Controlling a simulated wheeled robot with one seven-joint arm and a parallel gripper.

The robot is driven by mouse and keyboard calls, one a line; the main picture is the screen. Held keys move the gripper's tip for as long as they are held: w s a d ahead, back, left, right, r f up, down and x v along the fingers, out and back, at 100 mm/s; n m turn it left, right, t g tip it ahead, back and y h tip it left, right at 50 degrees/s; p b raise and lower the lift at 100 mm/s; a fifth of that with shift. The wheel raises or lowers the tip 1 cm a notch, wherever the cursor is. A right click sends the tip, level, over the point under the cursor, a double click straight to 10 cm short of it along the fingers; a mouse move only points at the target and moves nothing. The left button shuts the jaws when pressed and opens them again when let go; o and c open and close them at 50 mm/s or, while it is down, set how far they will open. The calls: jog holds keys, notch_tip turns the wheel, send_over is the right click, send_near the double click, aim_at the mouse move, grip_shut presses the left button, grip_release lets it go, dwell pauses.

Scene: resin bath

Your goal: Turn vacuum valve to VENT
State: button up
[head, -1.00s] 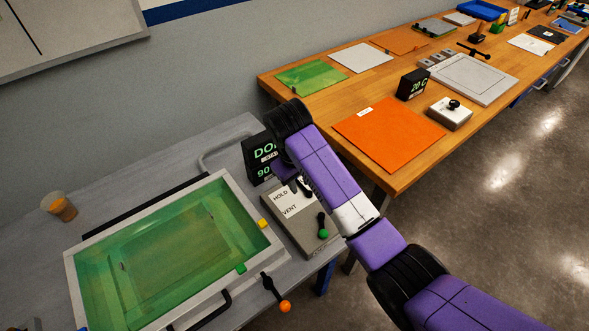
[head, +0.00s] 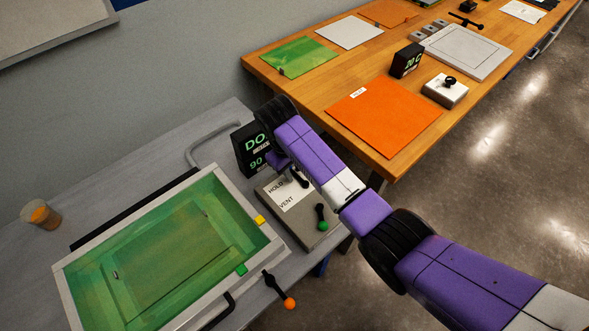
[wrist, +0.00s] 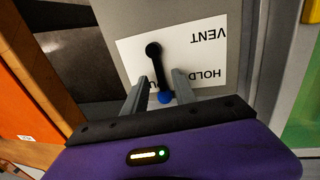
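The vacuum valve is a black lever (wrist: 155,65) with a blue knob (wrist: 165,98), on a white label plate (wrist: 205,50) reading VENT and HOLD upside down in the wrist view. The lever points down toward my gripper, on the HOLD side and away from VENT. In the head view, my arm partly covers the valve box (head: 310,235).
A green-knobbed lever (head: 321,214) stands on the same box. Beside it are the green resin bath (head: 262,218), an orange-knobbed lever (head: 279,290) and a dark display (head: 250,150). A cup (head: 40,213) stands far left. A wooden bench (head: 395,165) is behind.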

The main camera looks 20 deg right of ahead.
jog(key=shift+f, duration=0.35)
grip_shut()
dwell(1.2)
